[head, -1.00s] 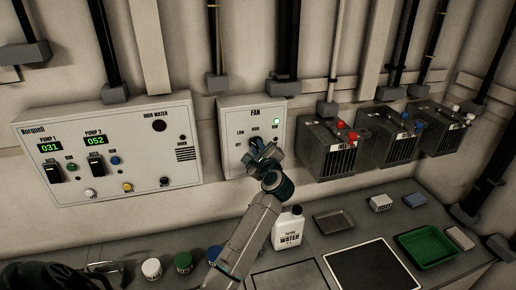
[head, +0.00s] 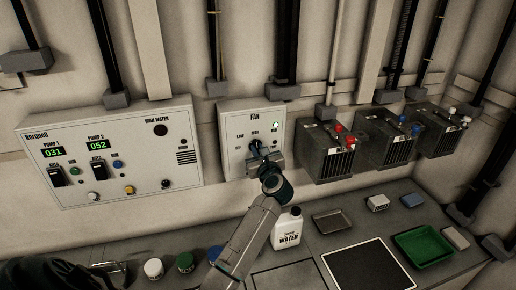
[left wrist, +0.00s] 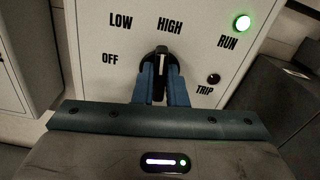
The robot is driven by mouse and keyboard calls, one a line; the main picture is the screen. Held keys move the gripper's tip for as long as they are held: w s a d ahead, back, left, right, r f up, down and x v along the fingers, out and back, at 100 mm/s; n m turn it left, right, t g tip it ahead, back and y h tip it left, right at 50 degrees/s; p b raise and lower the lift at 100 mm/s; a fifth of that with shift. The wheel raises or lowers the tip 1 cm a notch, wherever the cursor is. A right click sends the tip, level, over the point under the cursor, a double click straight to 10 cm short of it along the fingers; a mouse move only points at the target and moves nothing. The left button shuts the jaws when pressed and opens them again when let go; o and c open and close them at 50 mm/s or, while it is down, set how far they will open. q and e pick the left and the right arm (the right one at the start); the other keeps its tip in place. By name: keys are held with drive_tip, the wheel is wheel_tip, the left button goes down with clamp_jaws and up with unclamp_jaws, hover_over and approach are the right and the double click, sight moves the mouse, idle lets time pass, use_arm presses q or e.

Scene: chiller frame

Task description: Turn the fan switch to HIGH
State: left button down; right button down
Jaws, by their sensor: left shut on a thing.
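The white fan panel (head: 232,118) is on the wall, labelled FAN, with OFF, LOW and HIGH around a black rotary switch (left wrist: 161,58). In the left wrist view the switch handle stands nearly upright, its upper end toward the HIGH label (left wrist: 170,25). My left gripper (head: 258,152) is at the panel, its blue fingers (left wrist: 162,80) on either side of the handle, shut on it. The fingers hide part of the handle. The RUN lamp (left wrist: 242,23) glows green; the TRIP lamp (left wrist: 214,79) is dark. My right gripper is out of view.
A pump control panel (head: 110,150) is to the left. Grey terminal boxes (head: 325,155) are to the right. Below, the bench holds a white water bottle (head: 287,232), a green tray (head: 422,246), a metal tray (head: 331,222) and several small jars (head: 185,261).

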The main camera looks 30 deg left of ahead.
use_arm(q)
drive_tip(key=shift+m, duration=0.6)
drive_tip(key=shift+m+p, duration=0.3)
drive_tip(key=shift+p, duration=0.05)
drive_tip(key=c, duration=1.5)
unclamp_jaws()
drive_tip(key=shift+o, duration=0.2)
drive_tip(key=shift+d, duration=0.1)
drive_tip(key=b+v, duration=0.4)
drive_tip(key=v, duration=0.6)
drive_tip(key=shift+s+d, duration=0.2)
drive_tip(key=shift+s, duration=0.1)
drive_tip(key=shift+f, duration=0.1)
